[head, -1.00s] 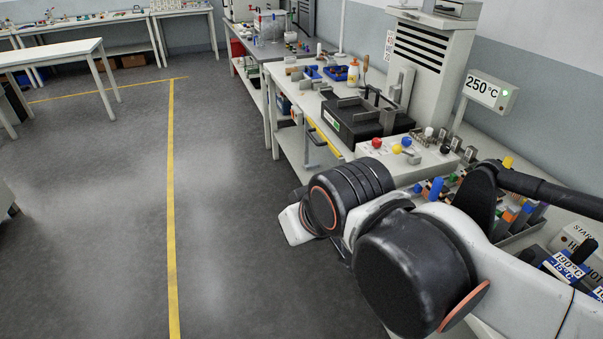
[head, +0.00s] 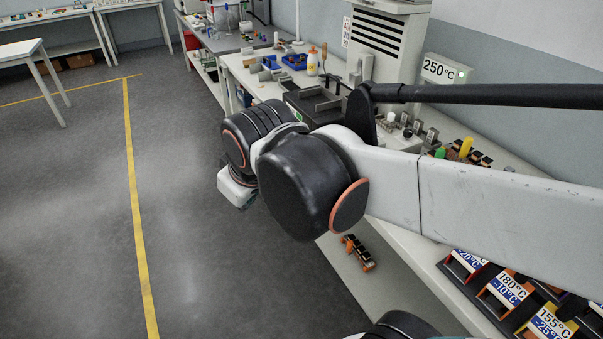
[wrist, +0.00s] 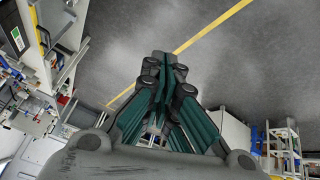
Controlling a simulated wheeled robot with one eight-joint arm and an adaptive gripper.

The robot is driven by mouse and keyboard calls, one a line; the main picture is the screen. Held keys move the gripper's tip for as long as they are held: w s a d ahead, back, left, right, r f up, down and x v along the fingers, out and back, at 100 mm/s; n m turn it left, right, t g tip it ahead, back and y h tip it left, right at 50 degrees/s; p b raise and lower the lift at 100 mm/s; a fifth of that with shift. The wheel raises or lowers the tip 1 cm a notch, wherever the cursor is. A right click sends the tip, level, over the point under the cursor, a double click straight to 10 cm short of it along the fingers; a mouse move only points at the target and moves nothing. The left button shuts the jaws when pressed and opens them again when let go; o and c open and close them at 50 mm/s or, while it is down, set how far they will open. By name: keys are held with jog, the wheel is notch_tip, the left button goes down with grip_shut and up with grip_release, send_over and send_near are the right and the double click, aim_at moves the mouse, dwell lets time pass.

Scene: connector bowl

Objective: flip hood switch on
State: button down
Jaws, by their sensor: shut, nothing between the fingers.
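I cannot make out a hood switch for certain in either view. A tall white cabinet with dark louvres (head: 388,40) stands at the back of the bench in the head view; I cannot tell if it is the hood. My gripper (wrist: 166,62) shows in the wrist view with its green-lined fingers shut and nothing between them. It is over the grey floor, beside the bench and apart from everything. In the head view my arm hides the gripper's fingers and much of the bench.
The white bench (head: 245,72) holds a black device (head: 318,104), blue bins (head: 294,61) and a bottle (head: 312,62). A 250°C sign box (head: 445,69) with a green light stands behind my arm. Labelled temperature bins (head: 508,289) lie at lower right. The floor at left (head: 70,210) is clear.

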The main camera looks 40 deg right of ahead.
jog(key=w+d+f+n+g+h+p, duration=0.1)
jog(key=w+d+n+g+p, duration=0.1)
jog(key=w+d+n, duration=0.35)
jog(key=w+d+f+n+g+h+p, duration=0.1)
jog(key=w+d+f+n+g+h, duration=0.1)
jog(key=w+d, duration=0.65)
jog(key=w+d+f+n+g+p, duration=0.1)
jog(key=w+d+f+n, duration=0.1)
jog(key=w+d+f, duration=0.2)
jog(key=w+d+f+n+g+h+p, duration=0.1)
jog(key=w+d+f+n+g, duration=0.1)
jog(key=d+f, duration=0.6)
notch_tip(320, 180, down, 3)
jog(key=shift+w+r+n, duration=0.15)
jog(key=shift+w+n, duration=0.7)
jog(key=s+d+f+b, duration=0.2)
jog(key=d+f+b, duration=0.2)
jog(key=d+f, duration=0.3)
jog(key=shift+d+f+b, duration=0.3)
jog(key=shift+d+f, duration=0.1)
jog(key=shift+f, duration=0.2)
